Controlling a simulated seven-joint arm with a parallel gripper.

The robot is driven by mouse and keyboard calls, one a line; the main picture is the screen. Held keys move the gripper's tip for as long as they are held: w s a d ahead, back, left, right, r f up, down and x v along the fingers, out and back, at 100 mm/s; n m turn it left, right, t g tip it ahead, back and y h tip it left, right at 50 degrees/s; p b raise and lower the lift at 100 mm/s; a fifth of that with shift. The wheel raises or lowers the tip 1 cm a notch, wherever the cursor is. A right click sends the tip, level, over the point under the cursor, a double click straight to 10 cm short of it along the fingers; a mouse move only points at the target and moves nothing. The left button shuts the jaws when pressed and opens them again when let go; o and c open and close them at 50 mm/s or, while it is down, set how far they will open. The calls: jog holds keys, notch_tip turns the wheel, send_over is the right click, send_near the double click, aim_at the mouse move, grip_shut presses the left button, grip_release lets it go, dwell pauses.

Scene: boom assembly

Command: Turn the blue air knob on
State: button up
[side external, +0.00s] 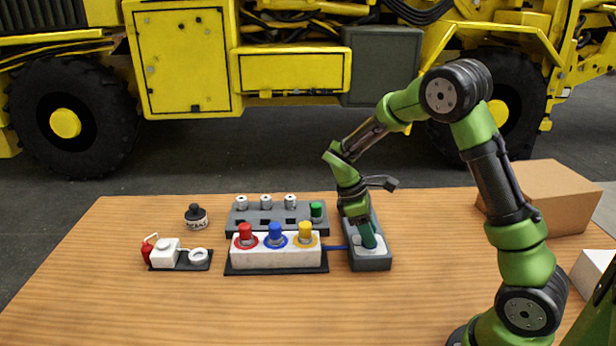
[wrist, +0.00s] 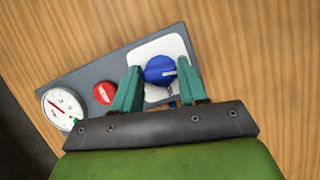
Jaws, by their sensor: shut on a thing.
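The blue air knob (wrist: 158,70) sits on a white plate (wrist: 151,92) at one end of a grey panel (wrist: 121,68) in the wrist view. Its white mark points to the right of the picture. My gripper (wrist: 160,74) has its two green fingers on either side of the knob, shut on it. In the side view my gripper (side external: 368,238) reaches down onto the grey panel box (side external: 371,264), and the knob itself is hidden there. The panel also carries a red button (wrist: 104,92) and a round white gauge (wrist: 62,108) with a red needle.
Left of the panel stands a white block (side external: 276,257) with red, blue and yellow knobs. Behind it is a grey block (side external: 268,215) with silver caps and a green knob. A blue hose (side external: 336,248) joins the panel. A cardboard box (side external: 548,197) stands right. The table's front is clear.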

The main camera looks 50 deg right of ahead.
jog(key=m, duration=0.2)
jog(key=m+y, duration=0.1)
jog(key=m, duration=0.1)
jog(key=shift+w+d+m+g+y, duration=0.1)
jog(key=shift+d+m+g+y, duration=0.05)
jog(key=shift+m+g+y, duration=0.2)
jog(key=m+y, duration=0.1)
jog(key=m, duration=0.2)
jog(key=shift+d+m, duration=0.1)
jog(key=shift+m, duration=0.25)
jog(key=m+y, duration=0.2)
jog(key=m, duration=0.2)
jog(key=shift+d, duration=0.1)
jog(key=shift+m+t+y, duration=0.45)
jog(key=shift+m+t, duration=0.1)
jog(key=shift+m, duration=0.95)
jog(key=o, duration=1.1)
jog(key=shift+c, duration=0.2)
jog(key=v, duration=1.6)
jog(key=shift+d+r, duration=0.15)
jog(key=shift+r, duration=0.25)
